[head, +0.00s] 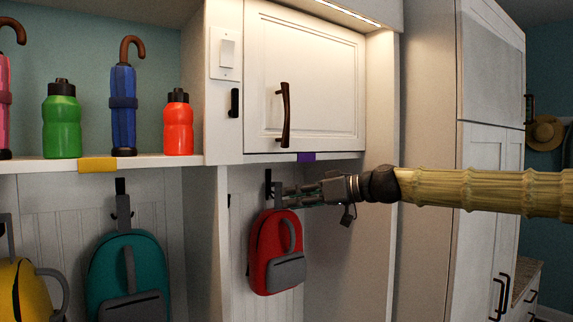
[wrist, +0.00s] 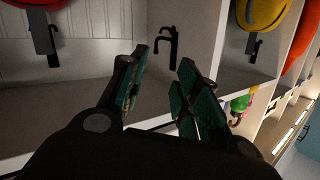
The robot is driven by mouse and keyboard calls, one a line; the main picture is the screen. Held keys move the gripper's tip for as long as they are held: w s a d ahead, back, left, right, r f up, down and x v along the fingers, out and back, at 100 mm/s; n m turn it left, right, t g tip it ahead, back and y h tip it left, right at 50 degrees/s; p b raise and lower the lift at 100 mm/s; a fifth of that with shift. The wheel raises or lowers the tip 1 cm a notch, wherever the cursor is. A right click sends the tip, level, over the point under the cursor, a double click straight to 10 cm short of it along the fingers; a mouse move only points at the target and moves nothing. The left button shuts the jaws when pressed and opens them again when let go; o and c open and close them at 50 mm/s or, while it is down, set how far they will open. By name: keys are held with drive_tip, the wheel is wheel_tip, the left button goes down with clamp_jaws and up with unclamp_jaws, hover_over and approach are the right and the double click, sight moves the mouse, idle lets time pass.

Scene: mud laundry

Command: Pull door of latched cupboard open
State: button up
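The cupboard door (head: 318,70) is a white panel door in the head view and looks shut in its frame. Its dark curved handle (head: 284,115) stands upright near the door's left side. A small dark piece (head: 234,102) sits on the post left of the door; I cannot tell whether it is the latch. My gripper (head: 282,194) is below the handle and the shelf edge, by the top of the red backpack. In the wrist view my gripper (wrist: 158,88) has its fingers apart with nothing held between them. I cannot make out the handle in the wrist view.
The red backpack (head: 272,256) hangs beneath the cupboard, close to my fingertips. A teal backpack (head: 125,270) hangs further left. Bottles and umbrellas, including a red bottle (head: 178,126), stand on the left shelf. A tall white cabinet (head: 480,150) stands to the right.

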drive_tip(key=s+d+r+n+y, duration=0.1)
drive_tip(key=s+d+r+n, duration=0.2)
drive_tip(key=r, duration=0.7)
drive_tip(key=s+d+r+n+y, duration=0.15)
drive_tip(key=d+r, duration=0.35)
drive_tip(key=r, duration=0.5)
drive_tip(key=p, duration=0.6)
hover_over(287, 138)
drive_tip(key=shift+w+a+r+m, duration=0.15)
drive_tip(key=shift+w+m, duration=0.15)
drive_tip(key=shift+m, duration=0.15)
clamp_jaws()
